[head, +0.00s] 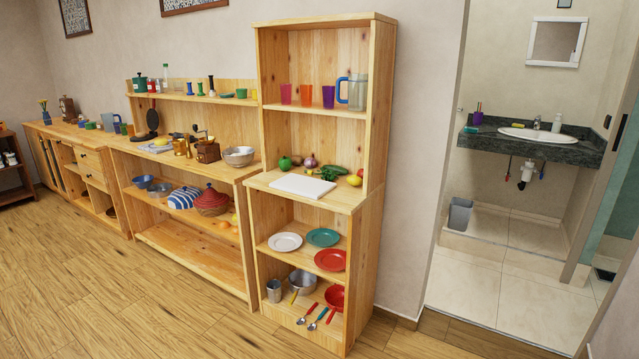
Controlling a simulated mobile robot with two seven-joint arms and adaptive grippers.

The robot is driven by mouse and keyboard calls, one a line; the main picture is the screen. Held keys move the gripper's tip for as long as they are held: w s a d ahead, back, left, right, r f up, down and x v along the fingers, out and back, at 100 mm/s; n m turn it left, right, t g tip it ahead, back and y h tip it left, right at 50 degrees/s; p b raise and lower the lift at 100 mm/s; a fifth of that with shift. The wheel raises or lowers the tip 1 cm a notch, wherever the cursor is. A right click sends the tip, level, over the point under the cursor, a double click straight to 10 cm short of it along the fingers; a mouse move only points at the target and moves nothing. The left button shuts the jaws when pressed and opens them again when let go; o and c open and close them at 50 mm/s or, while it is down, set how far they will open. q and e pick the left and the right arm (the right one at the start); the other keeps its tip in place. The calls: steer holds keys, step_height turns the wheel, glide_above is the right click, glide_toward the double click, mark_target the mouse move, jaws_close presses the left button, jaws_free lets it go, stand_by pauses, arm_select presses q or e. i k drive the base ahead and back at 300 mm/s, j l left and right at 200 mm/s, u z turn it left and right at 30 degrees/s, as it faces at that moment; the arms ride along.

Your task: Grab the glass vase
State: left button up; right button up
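A small vase (46,118) with yellow flowers stands at the far left, on the long low wooden cabinet (85,150). It is tiny in the head view, and I cannot tell whether it is glass. A clear pitcher (359,93) with a blue handle stands on the upper shelf of the tall wooden unit (380,130). A clear bottle (166,84) with a green top stands on the raised shelf left of that unit. Neither of my grippers is in view.
Purple, red and orange cups (305,95) stand beside the pitcher. A white board (303,186) and vegetables lie below. Plates (285,242), pans and utensils fill the lower shelves. The wooden floor (130,290) in front is clear. A doorway at right opens to a sink (535,134).

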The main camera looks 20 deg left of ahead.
mark_target(47, 118)
steer(key=i+j+u, duration=0.2)
steer(key=j+u, duration=0.25)
steer(key=j, duration=0.2)
steer(key=i+j+u, duration=0.3)
steer(key=j+u, duration=0.2)
steer(key=i+j+u, duration=0.45)
steer(key=j, duration=0.15)
steer(key=i+j+u, duration=0.35)
steer(key=u, duration=0.15)
steer(key=i+j+u, duration=0.15)
steer(key=i+u, duration=0.45)
steer(key=i, duration=5.95)
steer(key=i+z, duration=0.2)
steer(key=i, duration=0.25)
steer(key=i+j+z, duration=0.15)
steer(key=i, duration=0.3)
steer(key=i+j+z, duration=0.2)
steer(key=i, duration=0.2)
